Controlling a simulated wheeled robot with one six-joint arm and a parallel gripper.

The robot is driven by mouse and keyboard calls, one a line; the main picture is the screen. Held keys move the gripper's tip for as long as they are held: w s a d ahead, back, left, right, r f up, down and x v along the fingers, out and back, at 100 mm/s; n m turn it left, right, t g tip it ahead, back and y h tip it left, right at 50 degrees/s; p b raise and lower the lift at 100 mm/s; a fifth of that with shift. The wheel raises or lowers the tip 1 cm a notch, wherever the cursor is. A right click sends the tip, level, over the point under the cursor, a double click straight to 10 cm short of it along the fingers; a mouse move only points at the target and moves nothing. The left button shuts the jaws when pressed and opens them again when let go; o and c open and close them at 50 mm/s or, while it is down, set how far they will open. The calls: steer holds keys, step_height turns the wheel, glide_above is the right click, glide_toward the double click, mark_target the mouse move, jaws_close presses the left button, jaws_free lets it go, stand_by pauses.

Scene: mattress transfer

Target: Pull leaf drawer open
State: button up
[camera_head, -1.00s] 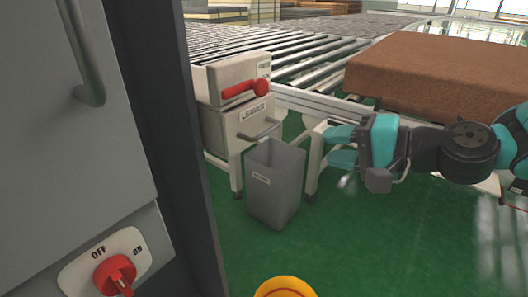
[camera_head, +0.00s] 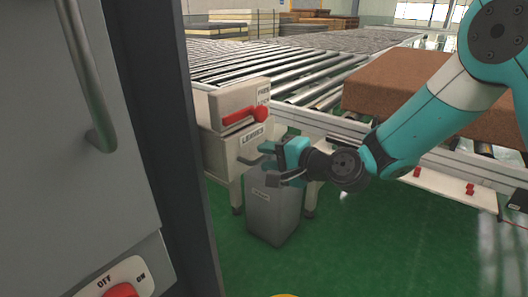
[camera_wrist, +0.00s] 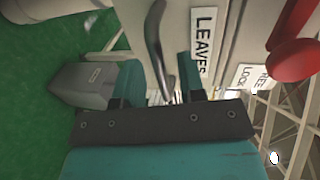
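The leaf drawer (camera_head: 230,148), with a "LEAVES" label (camera_head: 252,134), is the lower box of a small white cabinet. It looks closed. My gripper (camera_wrist: 160,84) is open there, one finger on each side of the handle's lower end. Whether a finger touches the handle I cannot tell.
A grey bin (camera_head: 272,212) stands below my gripper and also shows in the wrist view (camera_wrist: 83,86). A red lever (camera_head: 245,115) sits on the upper box. Roller conveyors (camera_head: 290,75) and a brown mattress (camera_head: 400,85) lie behind. A grey cabinet (camera_head: 60,150) blocks the left.

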steer(key=shift+x, duration=0.8)
jaws_close()
steer(key=shift+d, duration=0.1)
